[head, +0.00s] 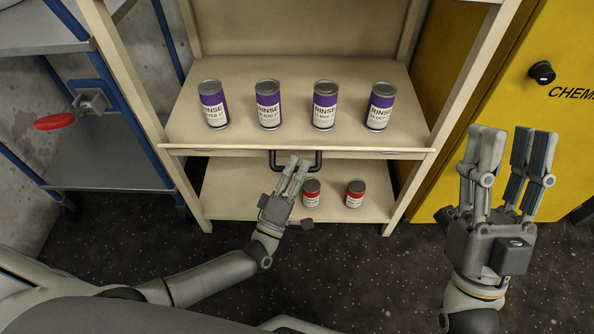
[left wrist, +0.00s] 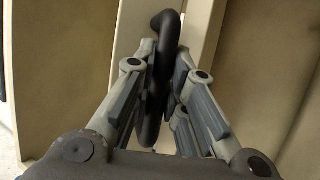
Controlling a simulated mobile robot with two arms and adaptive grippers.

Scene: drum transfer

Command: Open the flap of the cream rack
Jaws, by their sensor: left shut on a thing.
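The cream rack (head: 188,184) stands in the middle of the head view. Its flap (head: 375,153) shows as a thin cream strip along the front of the shelf with the purple cans. A black bar handle (head: 319,163) sits at the middle of the strip. My left gripper (head: 299,165) is shut on this handle. In the left wrist view the handle (left wrist: 168,25) runs between the fingers of my left gripper (left wrist: 165,75). My right gripper (head: 512,135) is open and empty, fingers up, in front of the yellow cabinet.
Several purple RINSE cans (head: 268,105) stand in a row on the shelf above the handle. Two small red cans (head: 355,194) stand on the lower shelf.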

